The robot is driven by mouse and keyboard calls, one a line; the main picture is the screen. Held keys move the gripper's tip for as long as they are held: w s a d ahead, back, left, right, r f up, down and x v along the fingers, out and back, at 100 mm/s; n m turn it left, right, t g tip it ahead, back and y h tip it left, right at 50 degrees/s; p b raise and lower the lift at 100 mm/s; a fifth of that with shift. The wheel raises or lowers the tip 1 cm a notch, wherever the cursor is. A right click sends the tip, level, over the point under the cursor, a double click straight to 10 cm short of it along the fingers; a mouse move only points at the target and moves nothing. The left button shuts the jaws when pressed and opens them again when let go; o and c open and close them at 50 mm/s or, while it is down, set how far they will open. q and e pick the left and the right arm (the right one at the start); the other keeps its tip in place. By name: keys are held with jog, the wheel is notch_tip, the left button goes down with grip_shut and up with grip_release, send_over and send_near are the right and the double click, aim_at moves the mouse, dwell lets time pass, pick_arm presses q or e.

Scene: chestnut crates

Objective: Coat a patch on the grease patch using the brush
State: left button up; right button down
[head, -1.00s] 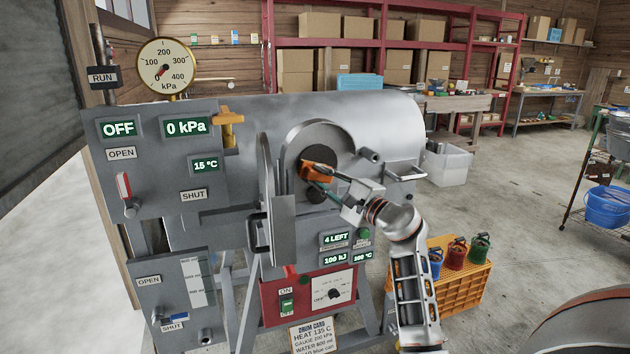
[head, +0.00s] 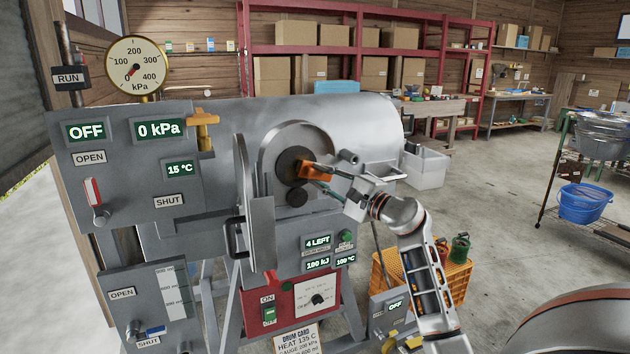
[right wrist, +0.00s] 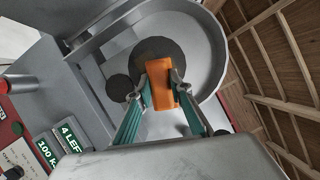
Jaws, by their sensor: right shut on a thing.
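My right gripper (head: 328,180) is shut on the brush, an orange block (head: 313,170). The brush is in front of the open round end of the grey drum. A large dark round patch (head: 289,164), apparently the grease patch, lies on that end, left of and partly behind the brush. In the right wrist view, the brush (right wrist: 160,88) sits between the fingertips and overlaps the patch (right wrist: 151,51). Whether they touch is unclear. A smaller dark disc (head: 297,197) is just below the patch. My left gripper is not in view.
The drum door (head: 259,215) stands open on the left. A panel below reads "4 LEFT" (head: 318,243). An orange crate (head: 457,284) with cans stands on the floor behind my right arm. A white bin (head: 425,166) and open floor are to the right.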

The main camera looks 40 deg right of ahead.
aim_at(308, 175)
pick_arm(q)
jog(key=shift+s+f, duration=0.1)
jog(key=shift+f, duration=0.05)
